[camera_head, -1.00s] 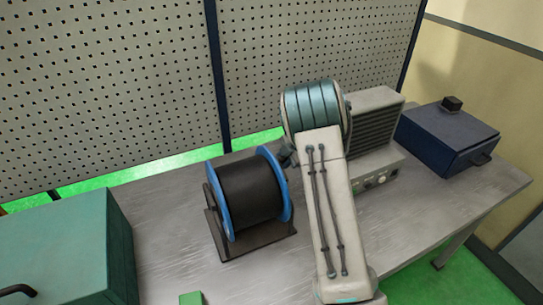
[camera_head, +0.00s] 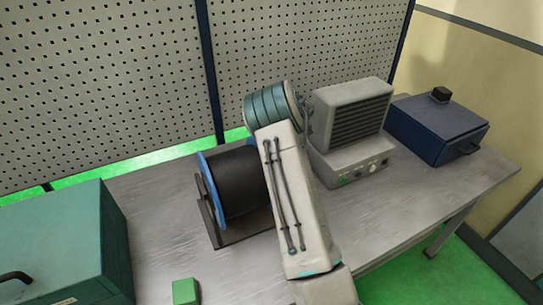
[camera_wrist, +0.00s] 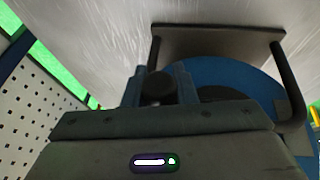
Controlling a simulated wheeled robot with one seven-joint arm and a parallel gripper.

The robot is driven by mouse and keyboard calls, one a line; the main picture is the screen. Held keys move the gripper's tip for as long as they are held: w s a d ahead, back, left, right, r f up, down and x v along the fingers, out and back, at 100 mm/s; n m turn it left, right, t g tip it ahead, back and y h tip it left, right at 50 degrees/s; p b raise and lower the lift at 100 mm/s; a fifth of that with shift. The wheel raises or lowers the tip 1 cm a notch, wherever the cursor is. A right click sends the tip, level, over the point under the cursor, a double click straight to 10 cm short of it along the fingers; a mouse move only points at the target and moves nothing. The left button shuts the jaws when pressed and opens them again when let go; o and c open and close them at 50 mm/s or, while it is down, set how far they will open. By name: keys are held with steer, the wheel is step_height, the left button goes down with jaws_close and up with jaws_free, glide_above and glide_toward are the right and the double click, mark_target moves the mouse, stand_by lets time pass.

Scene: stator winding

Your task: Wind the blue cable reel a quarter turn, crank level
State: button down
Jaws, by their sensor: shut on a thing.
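The cable reel (camera_head: 240,181) stands on the table, wound with black cable between blue flanges. Its left blue flange (camera_head: 212,186) shows in the head view, but my arm covers the right flange and the crank side. In the wrist view, a blue flange (camera_wrist: 225,76) fills the middle right, beside the dark stand (camera_wrist: 215,40). My gripper (camera_wrist: 160,84) is shut on a dark round knob (camera_wrist: 157,88), apparently the crank's handle, between its two fingers. The crank arm itself is hidden, so its angle cannot be told. The gripper is hidden behind my arm in the head view.
A grey vented box (camera_head: 350,118) stands close to the right of my arm. A dark blue box (camera_head: 435,130) is farther right. A teal case (camera_head: 60,240) and a small green block (camera_head: 185,291) are at the left front. A perforated panel (camera_head: 100,80) rises behind.

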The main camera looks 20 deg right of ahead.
steer(key=c, duration=1.2)
jaws_free()
steer(key=shift+f, duration=0.1)
steer(key=shift+o, duration=0.2)
steer(key=b+v, duration=0.1)
steer(key=v, duration=0.6)
steer(key=shift+r+b, duration=0.25)
steer(key=shift+b, duration=0.15)
steer(key=shift+d, duration=0.1)
